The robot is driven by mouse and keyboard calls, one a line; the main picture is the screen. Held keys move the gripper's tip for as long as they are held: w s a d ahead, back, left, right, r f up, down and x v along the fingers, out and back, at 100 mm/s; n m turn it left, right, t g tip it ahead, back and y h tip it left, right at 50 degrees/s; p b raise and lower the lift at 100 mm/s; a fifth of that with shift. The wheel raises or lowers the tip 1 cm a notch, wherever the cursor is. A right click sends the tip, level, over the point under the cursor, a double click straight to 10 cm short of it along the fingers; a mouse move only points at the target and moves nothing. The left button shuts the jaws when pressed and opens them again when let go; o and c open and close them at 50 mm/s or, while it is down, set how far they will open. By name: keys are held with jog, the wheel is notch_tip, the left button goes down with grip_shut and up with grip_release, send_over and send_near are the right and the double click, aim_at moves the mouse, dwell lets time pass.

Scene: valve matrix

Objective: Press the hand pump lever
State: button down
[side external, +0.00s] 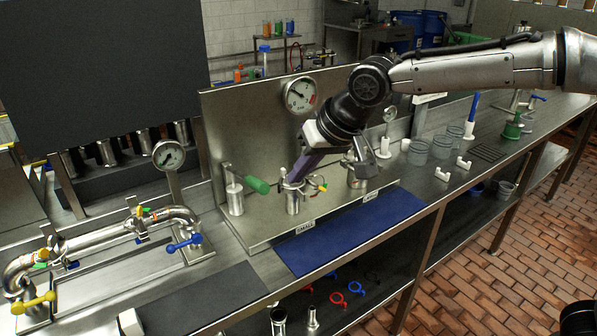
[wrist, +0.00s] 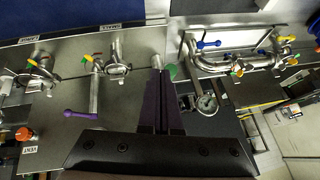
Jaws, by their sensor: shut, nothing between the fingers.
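The hand pump appears to be the upright metal cylinder (side external: 236,202) on the steel bench panel. Its lever ends in a green grip (side external: 258,185), tilted down to the right in the side view. In the wrist view the green grip (wrist: 173,72) shows just beyond the fingertips, partly hidden by them. My gripper (side external: 291,182) has dark purple fingers pressed together, with nothing between them. They point down, just right of the green grip in the side view. I cannot tell whether they touch it. In the wrist view my gripper (wrist: 160,76) covers part of the panel.
A small valve fitting (side external: 293,200) with a yellow handle stands right below my fingers. A pressure gauge (side external: 301,95) is on the back panel. A pipe manifold (side external: 100,232) with blue and yellow levers lies left. The blue mat (side external: 350,232) in front is clear.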

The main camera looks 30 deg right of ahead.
dwell(0.6)
jog(key=w+r, duration=0.6)
jog(key=r, duration=0.3)
jog(key=shift+w, duration=0.2)
jog(key=shift+f, duration=0.1)
jog(key=shift+s+f+x, duration=0.25)
jog(key=shift+s+x, duration=0.2)
jog(key=shift+x, duration=1.65)
jog(key=shift+s+f+x, duration=0.25)
jog(key=shift+s+x, duration=0.15)
jog(key=shift+x, duration=1.75)
jog(key=shift+s+f+x, duration=0.25)
jog(key=shift+s+x, duration=0.2)
jog(key=shift+x, duration=1.65)
